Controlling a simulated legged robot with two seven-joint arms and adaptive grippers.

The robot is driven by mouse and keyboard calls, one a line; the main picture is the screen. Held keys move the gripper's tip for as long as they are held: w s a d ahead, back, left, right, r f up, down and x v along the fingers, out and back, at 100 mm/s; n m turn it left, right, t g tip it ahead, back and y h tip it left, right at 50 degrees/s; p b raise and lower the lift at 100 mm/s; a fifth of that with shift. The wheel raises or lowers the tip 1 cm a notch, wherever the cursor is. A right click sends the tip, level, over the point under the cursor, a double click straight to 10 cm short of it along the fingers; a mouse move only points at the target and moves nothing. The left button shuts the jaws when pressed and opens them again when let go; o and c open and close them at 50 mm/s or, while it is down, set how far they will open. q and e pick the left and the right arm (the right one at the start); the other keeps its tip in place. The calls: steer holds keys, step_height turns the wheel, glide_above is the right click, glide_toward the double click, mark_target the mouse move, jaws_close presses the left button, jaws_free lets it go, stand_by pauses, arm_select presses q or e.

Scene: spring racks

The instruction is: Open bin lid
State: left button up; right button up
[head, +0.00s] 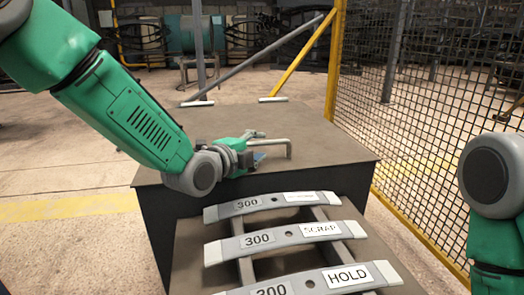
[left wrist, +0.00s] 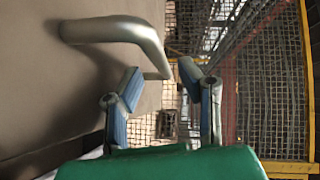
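The bin (head: 155,225) is a dark box with a flat grey-brown lid (head: 225,120) that lies shut on top. A bent pale metal handle (head: 275,143) stands on the lid; it also shows in the left wrist view (left wrist: 115,30). My left gripper (head: 262,144) is low over the lid, right at the handle. In the left wrist view its blue-padded fingers (left wrist: 162,80) are apart, and one leg of the handle appears in the gap between their tips. I cannot tell whether they touch it. My right arm shows at the right edge, its gripper out of frame.
A rack in front of the bin holds grey leaf springs (head: 285,237) labelled 300, SCRAP and HOLD. A yellow-framed mesh fence (head: 425,110) runs along the right. The concrete floor (head: 60,160) at left is clear.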

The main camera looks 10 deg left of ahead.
mark_target(265, 144)
arm_select(q)
steer(key=shift+w+d+f, duration=0.2)
steer(key=shift+w+d, duration=0.85)
steer(key=shift+w+a+b, duration=0.15)
steer(key=shift+w+b, duration=0.1)
steer(key=shift+b, duration=0.05)
steer(key=shift+w+a, duration=0.1)
steer(key=shift+a, duration=0.95)
steer(key=shift+c, duration=0.4)
steer(key=shift+d, duration=0.3)
steer(key=c, duration=0.7)
steer(key=shift+d, duration=0.5)
jaws_close()
steer(key=shift+a, duration=0.15)
steer(key=w+a+r+n+g+p, duration=0.1)
steer(key=w+r+p, duration=0.3)
steer(key=r+p, duration=0.6)
steer(key=w+a+r+n+g+p, duration=0.1)
steer(key=w+r+p, duration=0.3)
steer(key=r+p, duration=0.6)
steer(key=w+a+r+n+g+p, duration=0.1)
steer(key=w+r+p, duration=0.3)
steer(key=r+p, duration=0.7)
steer(key=shift+w+a+g+p, duration=0.2)
steer(key=shift+a+g+p, duration=0.3)
steer(key=shift+p, duration=1.5)
arm_select(e)
step_height(265, 144, up, 34)
steer(key=shift+w+a, duration=0.15)
steer(key=shift+a, duration=0.05)
